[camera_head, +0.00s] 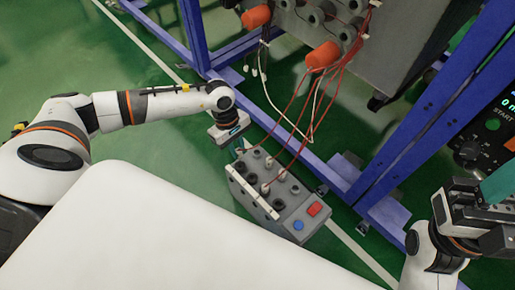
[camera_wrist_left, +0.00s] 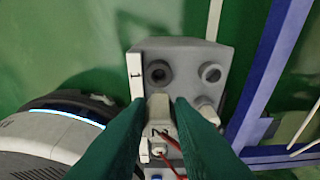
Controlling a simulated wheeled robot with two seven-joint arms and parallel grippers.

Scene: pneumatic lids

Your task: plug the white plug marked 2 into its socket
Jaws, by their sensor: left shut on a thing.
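A grey socket box (camera_head: 280,200) stands on the floor in the middle of the head view, with round sockets and several white plugs on red cables. My left gripper (camera_head: 239,150) is at its far-left end. In the left wrist view, my left gripper's green fingers (camera_wrist_left: 160,104) are shut on a whitish plug (camera_wrist_left: 158,118). No number is readable on it, and I cannot tell whether it is seated. My right gripper (camera_head: 496,186) is partly cut off at the right edge.
Blue frame beams (camera_head: 385,165) run close behind and right of the box. Red and white cables (camera_head: 300,115) hang from a grey panel (camera_head: 350,50) with orange connectors down to the box. A blue button (camera_head: 298,225) and a red switch (camera_head: 314,209) are on its near end.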

